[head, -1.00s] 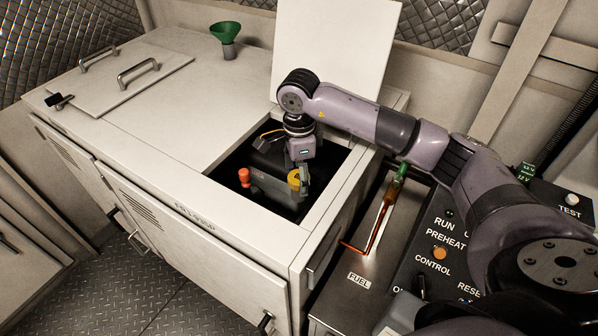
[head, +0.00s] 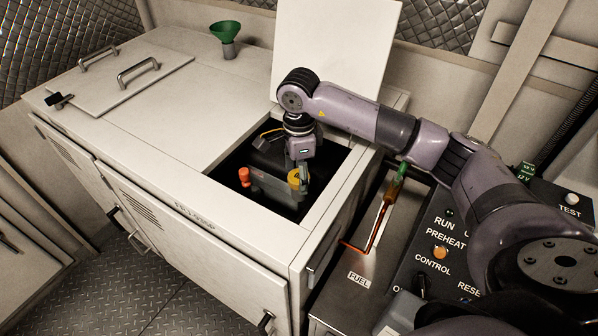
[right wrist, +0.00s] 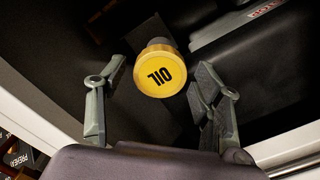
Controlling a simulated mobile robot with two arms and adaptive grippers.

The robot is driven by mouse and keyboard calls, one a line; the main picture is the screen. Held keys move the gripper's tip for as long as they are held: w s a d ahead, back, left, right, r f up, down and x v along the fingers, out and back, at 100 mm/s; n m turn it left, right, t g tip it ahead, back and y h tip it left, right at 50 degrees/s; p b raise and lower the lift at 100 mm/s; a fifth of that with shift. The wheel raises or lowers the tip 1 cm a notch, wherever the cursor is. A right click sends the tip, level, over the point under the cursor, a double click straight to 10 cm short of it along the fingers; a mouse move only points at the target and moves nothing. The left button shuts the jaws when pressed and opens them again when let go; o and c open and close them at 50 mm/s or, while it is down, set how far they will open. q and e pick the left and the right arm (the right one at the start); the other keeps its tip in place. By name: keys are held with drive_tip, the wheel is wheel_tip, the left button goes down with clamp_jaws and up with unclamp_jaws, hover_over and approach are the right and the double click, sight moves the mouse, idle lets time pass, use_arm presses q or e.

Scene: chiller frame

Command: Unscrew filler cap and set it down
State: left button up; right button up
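The yellow filler cap (right wrist: 160,72), marked OIL, sits on its neck inside the open hatch. It also shows in the head view (head: 293,180), partly covered by my gripper. My right gripper (right wrist: 162,78) reaches down into the hatch with its two fingers spread on either side of the cap. In the right wrist view a clear gap shows between the left finger and the cap, and a narrower one on the right. It holds nothing. My left gripper is in neither view.
The hatch has a pale rim (head: 215,173) and a raised lid (head: 335,45) behind it. An orange-red knob (head: 244,175) stands left of the cap. A green funnel (head: 226,33) stands on the cabinet top (head: 180,110), which has wide free room.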

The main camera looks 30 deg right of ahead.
idle(0.3)
drive_tip(key=m, duration=0.9)
drive_tip(key=shift+c, duration=0.3)
drive_tip(key=c, duration=1.3)
